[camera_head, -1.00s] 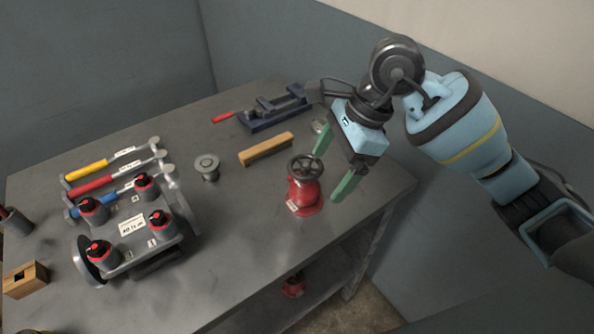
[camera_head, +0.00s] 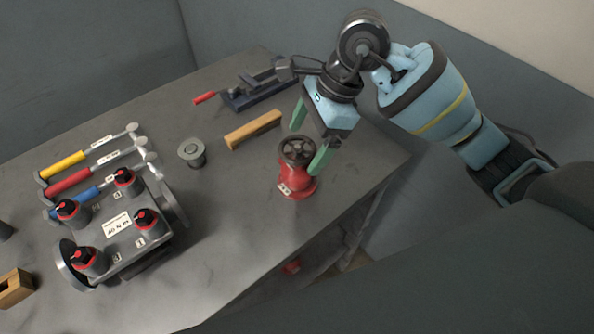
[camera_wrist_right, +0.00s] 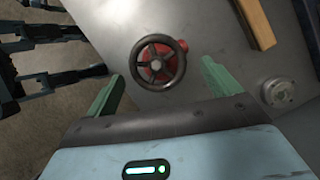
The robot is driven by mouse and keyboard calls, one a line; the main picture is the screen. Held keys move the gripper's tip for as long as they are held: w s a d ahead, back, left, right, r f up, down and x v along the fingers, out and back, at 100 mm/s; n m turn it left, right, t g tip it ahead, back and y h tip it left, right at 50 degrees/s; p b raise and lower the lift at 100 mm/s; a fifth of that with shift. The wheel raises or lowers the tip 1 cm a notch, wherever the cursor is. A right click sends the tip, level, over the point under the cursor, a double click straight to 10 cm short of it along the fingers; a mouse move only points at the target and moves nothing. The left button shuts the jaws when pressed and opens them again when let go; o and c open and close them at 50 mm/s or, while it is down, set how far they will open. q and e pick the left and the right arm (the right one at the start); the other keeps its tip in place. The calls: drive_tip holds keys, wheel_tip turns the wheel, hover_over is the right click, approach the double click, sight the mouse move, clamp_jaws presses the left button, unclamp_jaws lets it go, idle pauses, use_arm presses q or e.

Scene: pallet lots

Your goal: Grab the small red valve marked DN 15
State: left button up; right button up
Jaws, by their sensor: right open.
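A small red valve (camera_head: 297,172) with a dark handwheel stands upright on the grey workbench (camera_head: 232,225) near its right edge. It bears a small white tag whose writing is too small to read. My right gripper (camera_head: 309,138) is open, its green fingers over and just behind the valve's handwheel. In the right wrist view the valve (camera_wrist_right: 160,62) lies ahead of the gap between the open fingers (camera_wrist_right: 158,84), with nothing held. Another red object (camera_head: 291,267) is partly visible on the shelf below the bench. My left gripper is not in view.
A wooden block (camera_head: 253,130), a grey flanged part (camera_head: 192,152) and a blue vise (camera_head: 258,92) lie behind and left of the valve. Bare bench lies between.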

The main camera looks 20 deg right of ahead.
sight(297, 158)
drive_tip(key=x, duration=0.5)
drive_tip(key=shift+c, duration=0.3)
drive_tip(key=shift+r, duration=0.1)
clamp_jaws()
drive_tip(key=shift+r, duration=0.1)
